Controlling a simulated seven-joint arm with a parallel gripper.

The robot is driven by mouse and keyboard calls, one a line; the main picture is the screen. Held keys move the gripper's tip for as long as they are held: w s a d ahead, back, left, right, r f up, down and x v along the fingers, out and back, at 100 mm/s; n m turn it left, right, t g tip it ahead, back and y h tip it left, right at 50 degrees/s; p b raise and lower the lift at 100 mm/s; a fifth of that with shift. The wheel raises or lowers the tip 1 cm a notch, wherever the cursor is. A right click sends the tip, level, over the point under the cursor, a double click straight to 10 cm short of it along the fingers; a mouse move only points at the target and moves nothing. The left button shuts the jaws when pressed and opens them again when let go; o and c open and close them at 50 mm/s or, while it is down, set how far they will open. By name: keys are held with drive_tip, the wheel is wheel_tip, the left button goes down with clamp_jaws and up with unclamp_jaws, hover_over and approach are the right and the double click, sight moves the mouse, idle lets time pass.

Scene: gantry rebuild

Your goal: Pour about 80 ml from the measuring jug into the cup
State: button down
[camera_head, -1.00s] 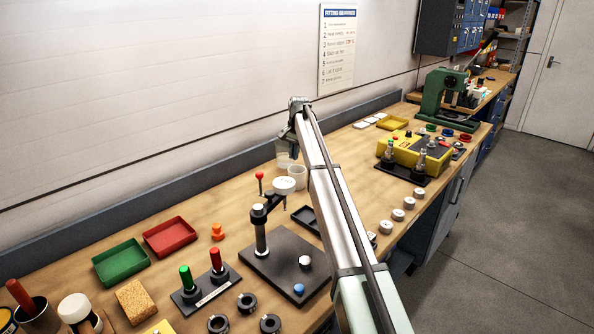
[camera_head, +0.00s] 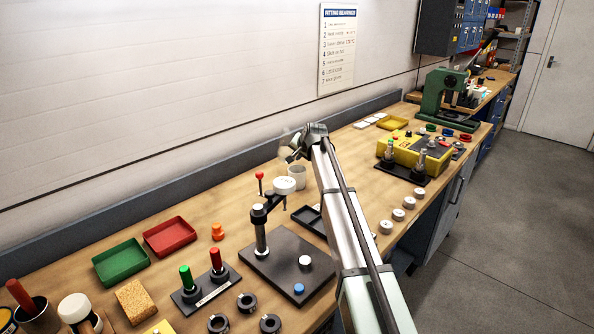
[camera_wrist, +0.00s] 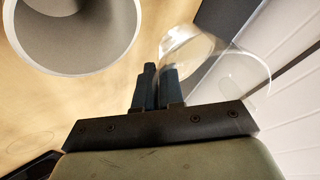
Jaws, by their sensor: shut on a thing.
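My gripper (camera_head: 296,153) is shut on the clear measuring jug (camera_head: 285,144) above the bench, beside and above the cup. The jug is see-through and faint in the head view; it also shows in the wrist view (camera_wrist: 222,72), tilted, at the closed fingers (camera_wrist: 160,80). The pale cup (camera_head: 298,178) stands on the bench just below the gripper, partly behind the round white top of a stand. In the wrist view the open mouth of the cup (camera_wrist: 75,38) is at the upper left, apart from the jug. I cannot make out any liquid in either.
A black stand (camera_head: 262,232) with a white-topped arm is close in front of the cup. A red-knobbed pin (camera_head: 260,184) stands to its left. A dark tray (camera_head: 308,219) lies nearer the front. Red (camera_head: 170,237) and green (camera_head: 121,262) trays are at the left.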

drive_tip(key=shift+s+r+t+y, duration=0.1)
drive_tip(key=shift+r+t+y, duration=0.2)
drive_tip(key=shift+t, duration=0.5)
drive_tip(key=shift+r+t+y, duration=0.4)
drive_tip(key=shift+r+t, duration=0.1)
drive_tip(key=shift+t, duration=0.7)
drive_tip(key=shift+r+t, duration=0.7)
drive_tip(key=shift+r, duration=0.15)
idle(1.4)
drive_tip(key=shift+w+f+g, duration=0.2)
drive_tip(key=shift+f+g, duration=0.4)
drive_tip(key=shift+f, duration=0.2)
drive_tip(key=g, duration=0.1)
drive_tip(key=f+g+h, duration=0.1)
drive_tip(key=g, duration=0.1)
drive_tip(key=shift+f+g, duration=0.35)
drive_tip(key=shift+g, duration=0.35)
drive_tip(key=shift+f+g+h, duration=0.15)
drive_tip(key=shift+g+h, duration=0.15)
drive_tip(key=shift+w, duration=0.1)
idle(0.8)
